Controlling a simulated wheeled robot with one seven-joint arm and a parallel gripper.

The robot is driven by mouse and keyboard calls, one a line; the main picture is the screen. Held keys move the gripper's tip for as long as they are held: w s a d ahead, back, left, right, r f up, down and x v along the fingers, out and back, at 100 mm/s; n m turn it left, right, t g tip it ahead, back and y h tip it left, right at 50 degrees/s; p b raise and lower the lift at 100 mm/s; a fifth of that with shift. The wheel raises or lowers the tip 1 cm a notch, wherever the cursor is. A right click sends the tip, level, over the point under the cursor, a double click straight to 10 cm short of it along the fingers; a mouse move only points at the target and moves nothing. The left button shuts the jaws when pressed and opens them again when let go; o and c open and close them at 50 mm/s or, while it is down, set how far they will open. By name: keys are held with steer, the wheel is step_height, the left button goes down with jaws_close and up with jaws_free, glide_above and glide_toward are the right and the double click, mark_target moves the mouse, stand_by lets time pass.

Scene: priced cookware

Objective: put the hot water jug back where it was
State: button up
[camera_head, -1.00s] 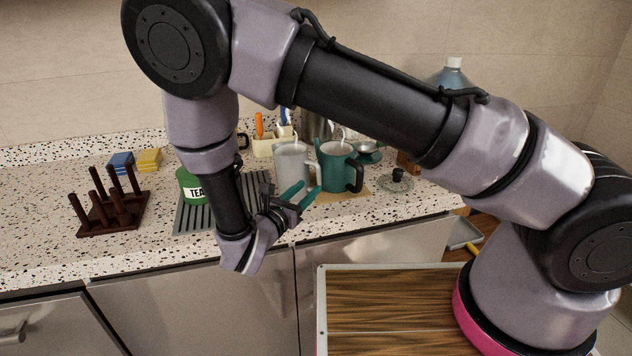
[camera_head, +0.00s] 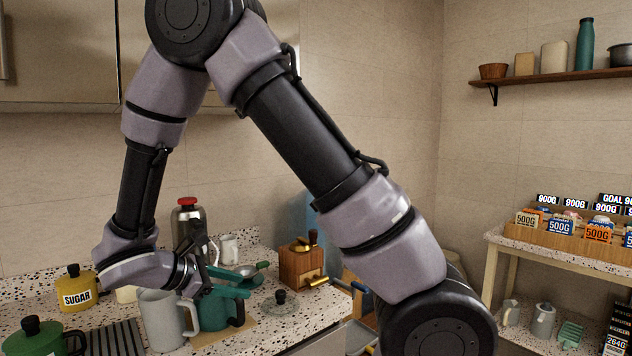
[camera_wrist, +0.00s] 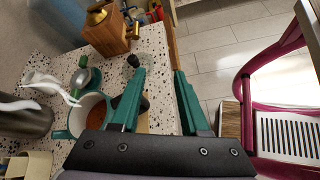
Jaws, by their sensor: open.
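A grey jug (camera_head: 163,322) and a teal jug (camera_head: 214,314) with a black handle stand side by side on the speckled counter. I cannot tell which one is the hot water jug. My gripper (camera_head: 248,284) has teal fingers and is at the teal jug's top in the head view, partly covering it. In the wrist view my gripper (camera_wrist: 160,72) is open with nothing held. There the teal jug (camera_wrist: 72,122) is left of the fingers, with reddish-brown inside. Its dark handle (camera_wrist: 144,104) shows just beside the left finger, partly hidden by it.
A steel flask (camera_head: 187,212) with a red top, a wooden grinder (camera_head: 302,262) and a glass lid with a black knob (camera_head: 281,298) stand nearby. A sugar pot (camera_head: 75,290) and green pot (camera_head: 35,338) are at left. A table (camera_head: 500,238) with priced goods stands at right.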

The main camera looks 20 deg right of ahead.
steer(key=s+d+r+m+t+y, duration=0.1)
steer(key=s+d+r+m+y, duration=0.2)
steer(key=r+m, duration=0.4)
steer(key=s+d+r+m+t+y, duration=0.1)
steer(key=s+d+r+m+y, duration=0.2)
steer(key=d+r+m+y, duration=0.2)
steer(key=s+d+r+m+y, duration=0.3)
steer(key=d+r+m+y, duration=0.2)
steer(key=d+r+m, duration=0.2)
step_height(320, 180, up, 5)
steer(key=m, duration=0.2)
steer(key=shift+s+f+m+t, duration=0.2)
steer(key=shift+s+m+t, duration=0.2)
